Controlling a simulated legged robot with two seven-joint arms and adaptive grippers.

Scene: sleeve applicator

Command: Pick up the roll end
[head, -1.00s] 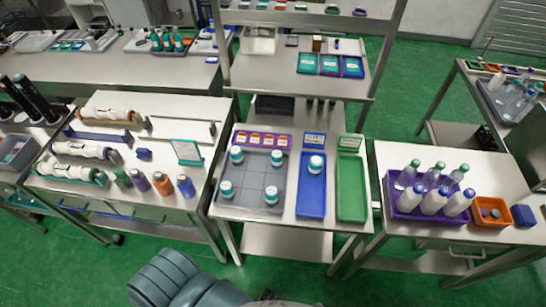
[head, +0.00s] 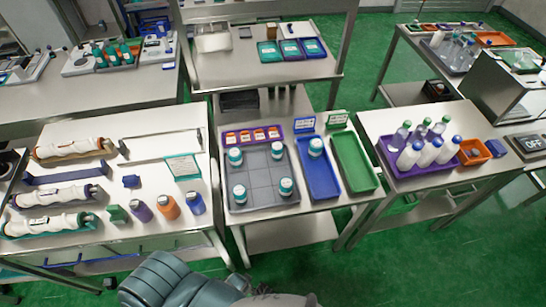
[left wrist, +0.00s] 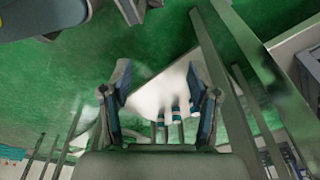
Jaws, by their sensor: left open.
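Three white rolls lie on the left table in the head view: one on a brown base (head: 75,148), one on a dark purple base (head: 55,195), and one on a teal base (head: 50,224). I cannot tell which part is the roll end. Small green (head: 117,214), purple (head: 141,211), orange (head: 167,207) and blue (head: 195,203) pieces stand in a row right of the front roll. My left gripper (left wrist: 160,100) is open and empty in the left wrist view, with a pale surface and several white and blue items some way beyond its fingers. My right gripper is not in view.
The middle table holds a grey tray (head: 262,170) with white jars, a blue tray (head: 318,180) and a green tray (head: 353,165). The right table has a purple crate (head: 395,164) of bottles and an orange bin (head: 473,153). Green floor separates the tables.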

